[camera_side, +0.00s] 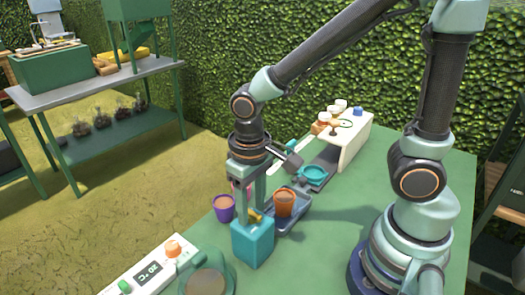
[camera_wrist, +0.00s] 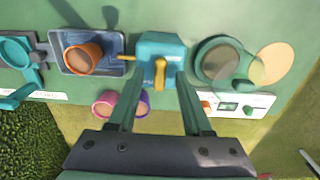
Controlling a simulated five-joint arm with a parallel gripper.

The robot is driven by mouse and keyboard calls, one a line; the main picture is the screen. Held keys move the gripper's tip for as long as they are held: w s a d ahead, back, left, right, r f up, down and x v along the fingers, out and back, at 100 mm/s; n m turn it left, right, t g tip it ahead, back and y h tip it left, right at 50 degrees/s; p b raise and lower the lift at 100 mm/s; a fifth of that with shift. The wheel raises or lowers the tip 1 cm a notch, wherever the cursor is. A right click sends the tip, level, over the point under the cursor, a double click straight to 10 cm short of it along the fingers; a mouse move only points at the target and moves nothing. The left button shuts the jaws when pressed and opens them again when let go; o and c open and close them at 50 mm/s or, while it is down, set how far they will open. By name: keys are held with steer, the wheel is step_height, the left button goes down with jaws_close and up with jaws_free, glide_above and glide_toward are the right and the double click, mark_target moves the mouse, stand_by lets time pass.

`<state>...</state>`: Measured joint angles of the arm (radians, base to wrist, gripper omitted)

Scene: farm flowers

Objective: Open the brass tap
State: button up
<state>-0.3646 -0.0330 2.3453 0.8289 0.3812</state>
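The brass tap sits on a teal block (camera_side: 253,243) on the green table; the block also shows in the wrist view (camera_wrist: 150,45). Its yellow handle (camera_wrist: 160,75) points toward my gripper, and a yellow spout (camera_wrist: 127,58) sticks out to the left in the wrist view. My gripper (camera_wrist: 159,78) is open, with one finger on each side of the handle and a gap to it. In the side view my gripper (camera_side: 249,205) points down over the block. The fingers partly hide the tap there. I cannot tell whether a fingertip touches the block.
An orange pot (camera_side: 285,203) stands in a blue-grey tray (camera_side: 297,225) beside the block. A purple pot (camera_side: 224,207) is close by. A white panel with a display (camera_side: 150,272) and a round green dish (camera_side: 228,272) lie in front. A teal dish (camera_side: 314,172) stands farther back.

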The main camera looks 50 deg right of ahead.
mark_target(253, 211)
step_height(253, 211, up, 12)
stand_by(0.6)
steer(key=shift+d, duration=0.1)
steer(key=w+d+t, duration=0.1)
steer(key=d+t, duration=0.4)
steer(key=d, duration=0.5)
steer(key=shift+d+r+t, duration=0.15)
steer(key=shift+r+t, duration=0.15)
steer(key=shift+r, duration=0.1)
